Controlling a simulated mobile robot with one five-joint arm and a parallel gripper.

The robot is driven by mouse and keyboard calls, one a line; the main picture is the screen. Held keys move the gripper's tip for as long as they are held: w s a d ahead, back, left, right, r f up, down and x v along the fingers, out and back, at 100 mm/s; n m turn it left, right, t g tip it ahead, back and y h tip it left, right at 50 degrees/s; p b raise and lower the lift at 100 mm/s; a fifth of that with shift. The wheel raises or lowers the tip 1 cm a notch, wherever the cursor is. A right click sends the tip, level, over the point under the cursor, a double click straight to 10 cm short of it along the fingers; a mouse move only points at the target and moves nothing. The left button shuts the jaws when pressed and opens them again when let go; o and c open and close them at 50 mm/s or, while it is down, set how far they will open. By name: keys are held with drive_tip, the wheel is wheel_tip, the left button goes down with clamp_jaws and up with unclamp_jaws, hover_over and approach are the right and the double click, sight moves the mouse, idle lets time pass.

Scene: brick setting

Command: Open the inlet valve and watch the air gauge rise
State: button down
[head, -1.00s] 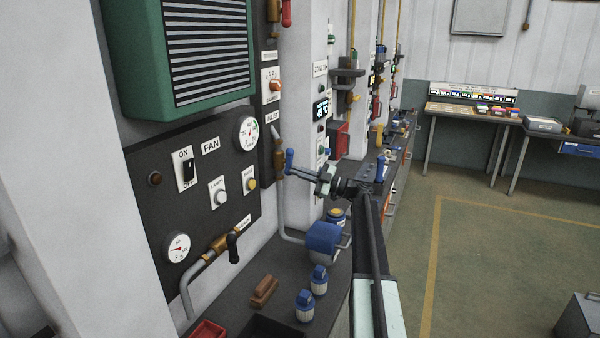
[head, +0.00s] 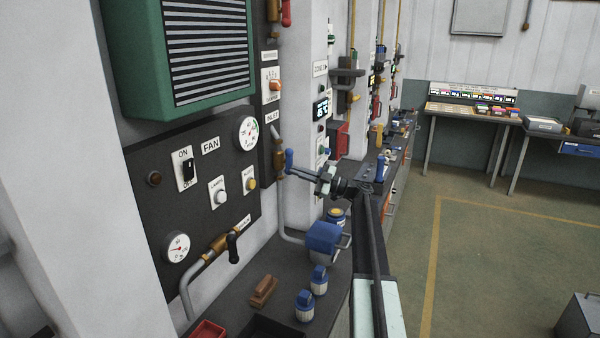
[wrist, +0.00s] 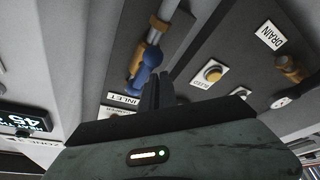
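The inlet valve is a brass fitting (head: 278,165) on a grey pipe, with a blue lever (head: 289,160) and an INLET label (head: 271,117) above. The wrist view shows the blue lever (wrist: 150,68) close up, slanting beside my fingertips, with the INLET label (wrist: 124,98) below. My gripper (head: 298,172) is at the lever; its dark fingers (wrist: 158,84) look closed together, with the lever to their left. I cannot tell whether they touch it. A round gauge (head: 247,134) is at the panel's upper right, and another (head: 177,248) at lower left; which reads air is not legible.
The dark FAN panel (head: 150,215) carries an ON/OFF switch (head: 188,170), a yellow button (head: 252,184) and a drain valve with a black lever (head: 233,247). A blue tank (head: 322,241) and blue-topped bottles (head: 304,306) stand on the bench below. Open floor lies right.

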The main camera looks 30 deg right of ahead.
drive_tip(key=shift+w+a, duration=0.2)
drive_tip(key=shift+a, duration=0.2)
drive_tip(key=s+a+r+p, duration=0.2)
drive_tip(key=a+p, duration=0.1)
drive_tip(key=d+r+b+v, duration=0.1)
drive_tip(key=b+v, duration=0.1)
drive_tip(key=v, duration=0.9)
drive_tip(key=shift+w, duration=0.35)
